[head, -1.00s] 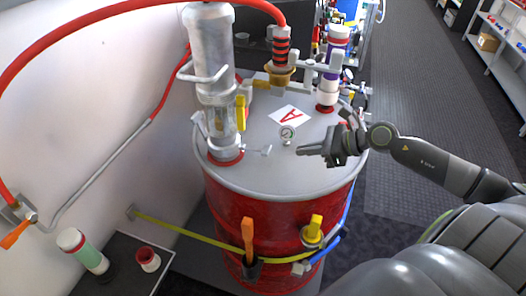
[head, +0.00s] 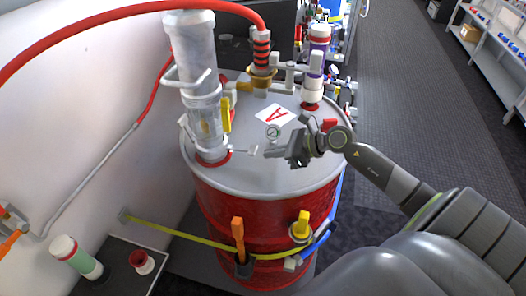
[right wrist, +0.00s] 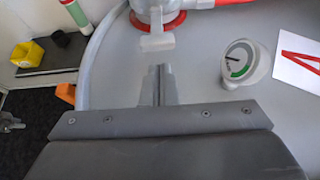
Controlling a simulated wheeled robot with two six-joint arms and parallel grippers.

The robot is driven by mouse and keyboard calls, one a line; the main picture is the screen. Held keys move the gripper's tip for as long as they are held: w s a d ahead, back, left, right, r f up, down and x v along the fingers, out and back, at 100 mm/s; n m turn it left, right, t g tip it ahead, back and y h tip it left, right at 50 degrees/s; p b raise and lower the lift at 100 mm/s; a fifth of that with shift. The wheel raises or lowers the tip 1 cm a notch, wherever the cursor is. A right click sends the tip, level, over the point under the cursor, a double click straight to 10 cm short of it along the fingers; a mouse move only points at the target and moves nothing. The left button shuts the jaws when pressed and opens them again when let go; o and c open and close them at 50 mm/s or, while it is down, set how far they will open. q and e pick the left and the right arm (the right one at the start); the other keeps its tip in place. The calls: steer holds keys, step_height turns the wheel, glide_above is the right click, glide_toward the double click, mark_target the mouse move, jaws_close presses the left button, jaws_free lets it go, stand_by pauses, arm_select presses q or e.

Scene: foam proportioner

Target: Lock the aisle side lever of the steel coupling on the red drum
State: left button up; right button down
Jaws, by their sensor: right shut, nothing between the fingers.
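The red drum (head: 265,225) stands upright with a grey lid. The steel coupling (head: 212,157) sits at the left of the lid, under a tall grey cylinder, with a red ring at its base. Its small grey lever (head: 244,150) sticks out to the right, toward my gripper. My right gripper (head: 268,153) is shut and empty, low over the lid, its tips just right of the lever. In the right wrist view the lever (right wrist: 157,42) lies just ahead of the shut fingertips, with a small gap seeming to show. My left gripper is out of view.
A yellow handle (head: 226,114) rises beside the cylinder. A red hose (head: 130,10) arches overhead. The aisle floor (head: 410,120) at right is clear.

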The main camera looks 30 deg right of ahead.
mark_target(256, 149)
steer(key=shift+p+x, duration=0.4)
steer(key=shift+x, duration=1.3)
steer(key=shift+r, duration=0.35)
steer(key=shift+w+a+r, duration=0.15)
steer(key=shift+r, duration=1)
steer(key=shift+w+a+r+b, duration=0.2)
steer(key=shift+r, duration=0.35)
steer(key=shift+w+a+r+b, duration=0.15)
steer(key=shift+w+r+b, duration=0.05)
steer(key=shift+r, duration=0.3)
steer(key=shift+w+a+r+b, duration=0.2)
steer(key=shift+r, duration=0.55)
